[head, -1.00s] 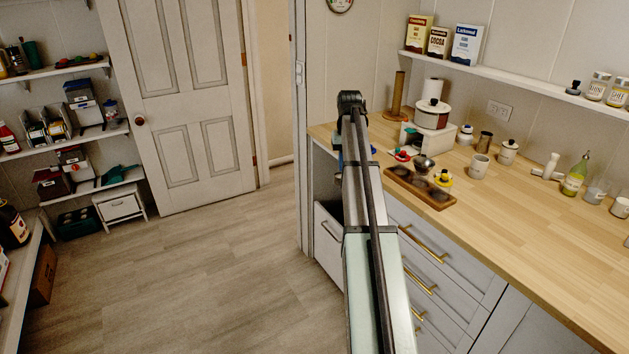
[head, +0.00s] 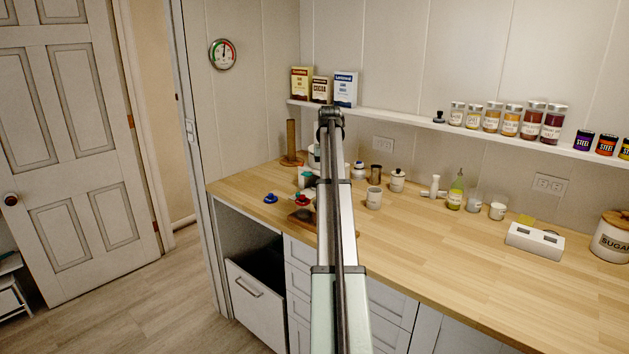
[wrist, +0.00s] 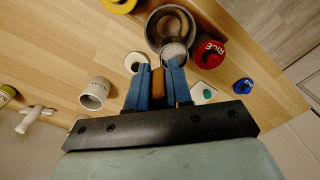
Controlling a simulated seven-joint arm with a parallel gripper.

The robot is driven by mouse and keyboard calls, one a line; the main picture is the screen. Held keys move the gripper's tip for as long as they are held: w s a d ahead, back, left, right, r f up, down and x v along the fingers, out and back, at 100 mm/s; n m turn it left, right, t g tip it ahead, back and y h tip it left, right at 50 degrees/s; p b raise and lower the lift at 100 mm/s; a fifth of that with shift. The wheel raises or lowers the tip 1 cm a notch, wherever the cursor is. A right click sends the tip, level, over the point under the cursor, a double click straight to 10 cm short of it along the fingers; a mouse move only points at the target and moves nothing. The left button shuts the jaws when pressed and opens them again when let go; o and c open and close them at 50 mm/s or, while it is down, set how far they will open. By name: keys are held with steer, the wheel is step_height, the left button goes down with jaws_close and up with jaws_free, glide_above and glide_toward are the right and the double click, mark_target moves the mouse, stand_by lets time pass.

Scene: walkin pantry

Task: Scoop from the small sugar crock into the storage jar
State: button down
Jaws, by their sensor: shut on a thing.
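In the wrist view my gripper (wrist: 157,88) is shut on a brown wooden handle (wrist: 157,82). A small pale round piece (wrist: 174,53) lies just beyond the fingertips; I cannot tell whether it is the scoop's bowl. It overlaps the rim of an open grey round vessel (wrist: 154,28) with a brownish inside. A white cup-like crock (wrist: 92,95) with lettering too small to read stands left of the fingers. It looks like the white cup in the head view (head: 374,199). In the head view my arm hides the gripper. A large canister marked SUGAR (head: 611,240) stands at far right.
A red lid marked RICE (wrist: 208,53), a blue-knobbed lid (wrist: 243,86) and a yellow ring-like piece (wrist: 118,4) lie around the vessel. A lidded white crock (head: 397,181), a green bottle (head: 455,192) and a white box (head: 534,241) stand along the counter. The counter's front right is clear.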

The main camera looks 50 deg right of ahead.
steer(key=shift+s+a+h, duration=0.1)
steer(key=shift+s+h, duration=0.2)
steer(key=shift+s, duration=0.05)
steer(key=a+t+h, duration=0.1)
steer(key=h, duration=0.1)
steer(key=s+a+f+t+h, duration=0.1)
steer(key=t+h, duration=0.1)
steer(key=h, duration=0.1)
steer(key=shift+s+a+f+t+h, duration=0.3)
steer(key=shift+a+f, duration=0.05)
steer(key=shift+a, duration=0.05)
steer(key=shift+s+a+f+t+h, duration=0.15)
steer(key=shift+a+t+h, duration=0.15)
steer(key=shift+h, duration=0.25)
steer(key=shift+s+a+f+t+h, duration=0.15)
steer(key=shift+t+h, duration=0.15)
steer(key=shift+h, duration=0.25)
steer(key=shift+s+a+f+t+h, duration=0.1)
steer(key=shift+a+f+t+h, duration=0.15)
steer(key=shift+h, duration=0.25)
steer(key=shift+f+t+h, duration=0.2)
steer(key=shift+t+h, duration=0.15)
steer(key=shift+h, duration=0.15)
steer(key=shift+s+a+f+t+h, duration=0.1)
steer(key=shift+a+f+t+h, duration=0.15)
steer(key=shift+h, duration=0.25)
steer(key=shift+d, duration=0.1)
